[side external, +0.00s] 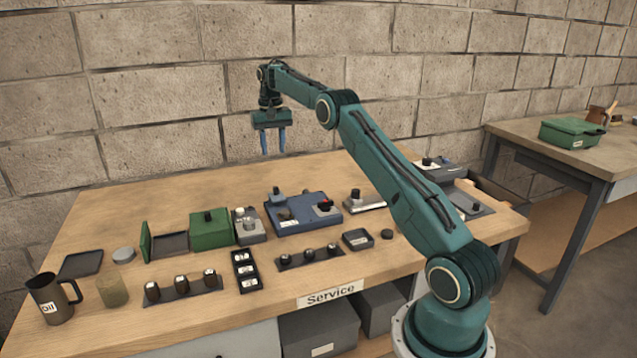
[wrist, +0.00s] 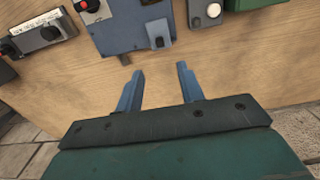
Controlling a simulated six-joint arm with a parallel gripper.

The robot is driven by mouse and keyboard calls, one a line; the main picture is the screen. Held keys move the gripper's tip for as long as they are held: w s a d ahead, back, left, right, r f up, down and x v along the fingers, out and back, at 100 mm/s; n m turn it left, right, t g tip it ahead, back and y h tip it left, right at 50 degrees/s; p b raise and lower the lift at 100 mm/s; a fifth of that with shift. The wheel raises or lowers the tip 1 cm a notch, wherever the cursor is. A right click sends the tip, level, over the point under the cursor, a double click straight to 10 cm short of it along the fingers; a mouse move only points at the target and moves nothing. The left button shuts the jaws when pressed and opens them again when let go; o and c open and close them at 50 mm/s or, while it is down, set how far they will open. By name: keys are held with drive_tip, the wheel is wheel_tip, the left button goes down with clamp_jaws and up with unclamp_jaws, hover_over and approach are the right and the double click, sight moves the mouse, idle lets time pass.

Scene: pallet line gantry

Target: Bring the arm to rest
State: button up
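My gripper (side external: 273,141) hangs fingers-down in the air above the back part of the wooden table (side external: 110,215). Its two blue fingers are apart with nothing between them. In the wrist view my gripper (wrist: 158,87) also shows open and empty over bare wood near the table's edge. My arm reaches up and left from its base at the table's front right. The blue plate unit (side external: 300,222) with a red button stands on the table, apart from the fingers. It also shows at the top of the wrist view (wrist: 125,30).
A green box (side external: 210,229), an oil jug (side external: 52,303), small trays and several dark-based parts stand on the table. A block wall (side external: 150,100) rises behind. A second table (side external: 590,160) with a green case (side external: 571,134) stands at right. The air around my gripper is clear.

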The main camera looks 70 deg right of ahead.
drive_tip(key=shift+r, duration=0.35)
drive_tip(key=shift+a, duration=0.1)
drive_tip(key=s+a+r+n+t, duration=0.1)
drive_tip(key=s+a+r+n, duration=0.1)
drive_tip(key=s+a+r, duration=0.7)
drive_tip(key=s+a+r+n+t, duration=0.25)
drive_tip(key=a+r, duration=0.45)
drive_tip(key=a, duration=0.7)
drive_tip(key=s+a+f+n+t, duration=0.1)
drive_tip(key=s+a+f, duration=0.3)
drive_tip(key=s, duration=0.8)
drive_tip(key=s+a+f+n+t, duration=0.1)
drive_tip(key=s+a+f+n, duration=0.2)
drive_tip(key=s+a, duration=0.5)
drive_tip(key=s+f, duration=0.1)
drive_tip(key=s, duration=0.2)
drive_tip(key=shift+s+f, duration=0.3)
drive_tip(key=shift+s, duration=0.1)
